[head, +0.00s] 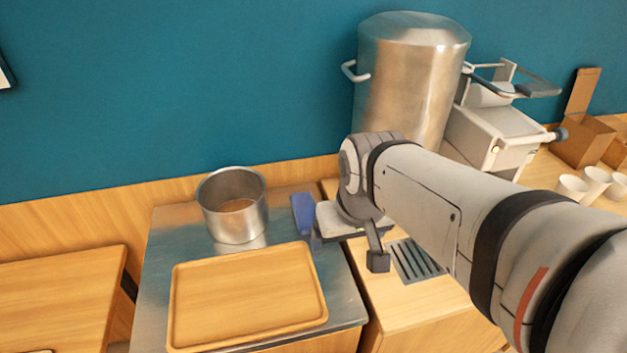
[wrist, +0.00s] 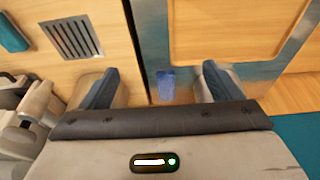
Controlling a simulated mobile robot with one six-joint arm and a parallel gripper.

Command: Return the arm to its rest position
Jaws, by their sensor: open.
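My gripper (head: 347,250) hangs above the seam between the metal-topped counter and the wooden counter, to the right of the steel pot. Its two fingers stand wide apart in the wrist view (wrist: 158,76), with nothing held between them. A small blue item (head: 303,213) lies on the metal top just left of my gripper. A blue item also shows between and beyond the fingers in the wrist view (wrist: 166,85). My arm reaches in from the right side of the head view.
A tall steel urn (head: 405,85) and a white machine (head: 495,135) stand behind my arm. A drain grate (head: 415,262) lies right of my gripper. White cups (head: 595,180) stand at far right.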

